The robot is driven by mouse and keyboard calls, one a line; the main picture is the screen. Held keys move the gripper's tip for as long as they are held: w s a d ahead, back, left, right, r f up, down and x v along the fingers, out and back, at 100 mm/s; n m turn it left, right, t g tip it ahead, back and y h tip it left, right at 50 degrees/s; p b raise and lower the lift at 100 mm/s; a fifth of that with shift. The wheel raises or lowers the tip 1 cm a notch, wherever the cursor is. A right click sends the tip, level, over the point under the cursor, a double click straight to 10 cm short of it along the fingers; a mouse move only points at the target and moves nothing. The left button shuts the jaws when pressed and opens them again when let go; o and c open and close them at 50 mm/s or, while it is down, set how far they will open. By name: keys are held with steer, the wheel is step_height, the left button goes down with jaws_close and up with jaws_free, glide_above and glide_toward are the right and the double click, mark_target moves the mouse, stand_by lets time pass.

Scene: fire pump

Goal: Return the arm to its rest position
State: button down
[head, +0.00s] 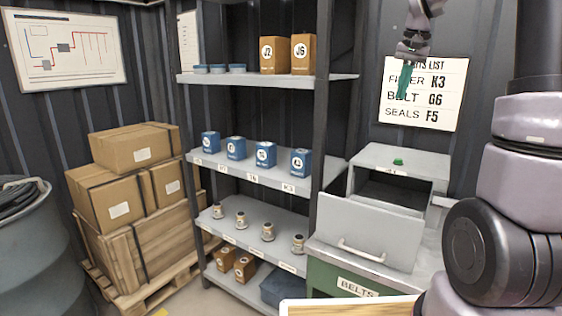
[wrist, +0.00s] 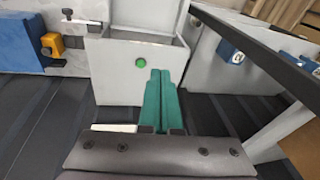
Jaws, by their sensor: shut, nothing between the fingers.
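My gripper (head: 404,82) hangs at the upper right of the head view, in front of the parts list sign (head: 447,92). Its two teal fingers are together, with nothing between them. They also show side by side in the wrist view (wrist: 157,98), pointing toward a grey box with a green button (wrist: 140,62). In the head view, this grey box (head: 402,157) stands below the gripper, apart from it. Its front panel with a handle (head: 366,235) is open and its inside looks dark. My arm's large joints fill the right edge.
A shelf unit (head: 240,173) with blue boxes, small jars and cartons stands left of the grey box. Cardboard boxes (head: 138,149) sit on a wooden crate further left, beside a drum (head: 35,235). A green cabinet labelled BELTS (head: 325,276) is below the box. A wooden-topped surface (head: 350,307) is at the bottom.

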steer(key=s+a+t, duration=0.2)
steer(key=s+a, duration=0.3)
steer(key=s, duration=0.8)
steer(key=s+a+n+t+y, duration=0.1)
steer(key=s+a, duration=0.4)
steer(key=s, duration=0.7)
steer(key=shift+s+f+n+t, duration=0.35)
steer(key=shift+f+t, duration=0.1)
steer(key=shift+t, duration=0.35)
stand_by(0.8)
